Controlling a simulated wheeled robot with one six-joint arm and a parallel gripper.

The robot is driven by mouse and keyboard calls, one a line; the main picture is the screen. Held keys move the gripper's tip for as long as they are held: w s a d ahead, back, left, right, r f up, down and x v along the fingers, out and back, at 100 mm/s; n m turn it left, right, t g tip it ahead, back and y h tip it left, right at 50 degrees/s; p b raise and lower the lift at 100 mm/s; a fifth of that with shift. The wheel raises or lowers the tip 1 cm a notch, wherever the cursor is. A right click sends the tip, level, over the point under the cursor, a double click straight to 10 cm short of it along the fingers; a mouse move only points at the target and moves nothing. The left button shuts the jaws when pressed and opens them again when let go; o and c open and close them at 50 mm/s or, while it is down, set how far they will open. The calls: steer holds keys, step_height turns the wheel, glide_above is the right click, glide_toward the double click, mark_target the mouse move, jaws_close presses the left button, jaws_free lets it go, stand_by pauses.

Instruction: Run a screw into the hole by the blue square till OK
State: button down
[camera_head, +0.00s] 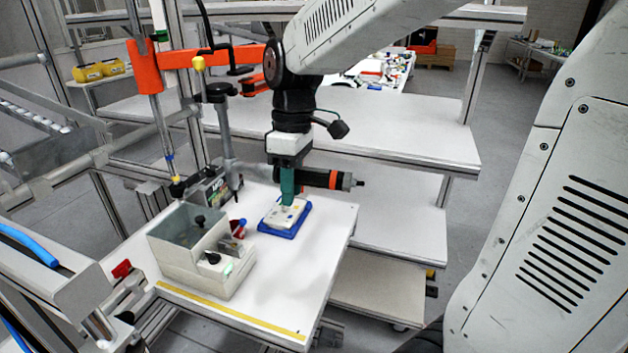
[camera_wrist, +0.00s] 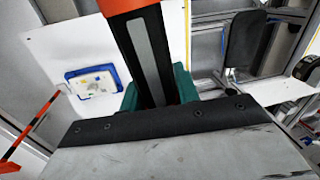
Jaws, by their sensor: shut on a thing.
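My gripper (camera_head: 287,190), with teal fingers, is shut on a black and orange power screwdriver (camera_head: 325,180). The screwdriver lies roughly level and its narrow end points right in the head view. It also fills the middle of the wrist view (camera_wrist: 150,55), between the teal fingers. Whether a screw sits on its end is too small to tell. A white plate (camera_head: 284,214) lies in a blue tray (camera_head: 283,233) on the table, below and close to the gripper in the head view. The plate also shows in the wrist view (camera_wrist: 92,84), with small coloured marks. I cannot make out its holes.
A grey box unit (camera_head: 187,262) with an open top stands left of the tray on the white table (camera_head: 325,245). A small dark device (camera_head: 208,190) stands behind it. A grey post and orange arm (camera_head: 150,68) rise at the back left. The table's right front is clear.

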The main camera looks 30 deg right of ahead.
steer(key=shift+w+a, duration=0.25)
steer(key=shift+a, duration=0.9)
steer(key=shift+f, duration=2.55)
steer(key=shift+f, duration=3.05)
